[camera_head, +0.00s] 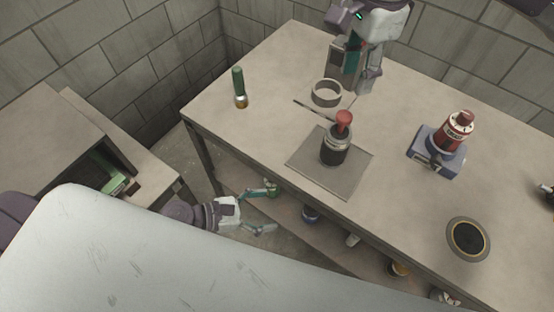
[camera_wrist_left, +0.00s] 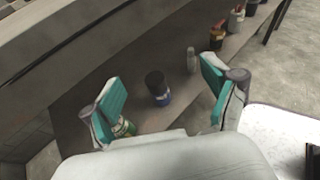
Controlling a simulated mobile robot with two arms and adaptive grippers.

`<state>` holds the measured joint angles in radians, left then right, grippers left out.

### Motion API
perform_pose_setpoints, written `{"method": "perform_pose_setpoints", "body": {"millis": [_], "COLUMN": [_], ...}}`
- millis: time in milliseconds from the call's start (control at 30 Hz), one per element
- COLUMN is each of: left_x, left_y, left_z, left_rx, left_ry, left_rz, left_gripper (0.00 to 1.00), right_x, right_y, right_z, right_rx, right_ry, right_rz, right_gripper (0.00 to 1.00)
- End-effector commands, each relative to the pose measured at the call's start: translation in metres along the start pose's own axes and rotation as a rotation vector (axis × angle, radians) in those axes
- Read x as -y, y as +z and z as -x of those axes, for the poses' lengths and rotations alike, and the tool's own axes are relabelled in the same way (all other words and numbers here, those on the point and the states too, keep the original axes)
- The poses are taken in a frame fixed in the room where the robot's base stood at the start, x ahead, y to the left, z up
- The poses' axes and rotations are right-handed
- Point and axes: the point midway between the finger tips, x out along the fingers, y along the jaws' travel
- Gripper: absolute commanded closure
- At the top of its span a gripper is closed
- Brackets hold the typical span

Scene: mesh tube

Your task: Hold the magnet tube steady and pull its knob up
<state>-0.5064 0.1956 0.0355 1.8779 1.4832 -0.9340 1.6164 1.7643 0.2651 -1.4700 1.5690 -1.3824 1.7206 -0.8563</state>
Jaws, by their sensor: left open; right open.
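The magnet tube (camera_head: 335,153) stands upright on a grey square mat (camera_head: 310,160) on the table in the head view. It has a dark body with a pale band, and a red knob (camera_head: 343,119) on top. My left gripper (camera_head: 268,208) is open and empty, low beside the table's front edge, below and left of the tube. Its teal-padded fingers (camera_wrist_left: 165,100) show apart in the left wrist view, where the tube does not show. My right gripper (camera_head: 354,82) is open, above the table's back part, behind the tube and apart from it.
A grey ring (camera_head: 316,95) and a thin rod (camera_head: 311,107) lie behind the tube. A green flashlight (camera_head: 238,82) stands at left. A red bottle (camera_head: 458,130) on a blue base (camera_head: 435,155) and a round disc (camera_head: 468,239) are at right. A lower shelf (camera_wrist_left: 130,72) holds several containers.

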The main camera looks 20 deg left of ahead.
Motion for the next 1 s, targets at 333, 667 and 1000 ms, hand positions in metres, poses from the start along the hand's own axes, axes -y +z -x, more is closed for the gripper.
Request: {"method": "perform_pose_setpoints", "body": {"millis": [333,667,1000], "left_x": [-0.022,-0.035,-0.039], "left_y": [0.134,0.158,0.181], "left_z": [0.008,-0.012,-0.074], "left_rx": [0.308,0.348,0.347], "left_ry": [0.034,0.076,0.075], "left_rz": [0.016,-0.028,-0.028], "left_gripper": [0.14,0.14,0.14], "right_x": [0.0,0.0,0.0], "right_y": [0.0,0.0,0.0], "right_z": [0.0,0.0,0.0], "right_rx": [0.0,0.0,0.0], "right_ry": [0.0,0.0,0.0], "right_rz": [0.0,0.0,0.0], "right_gripper": [0.58,0.58,0.58]}}
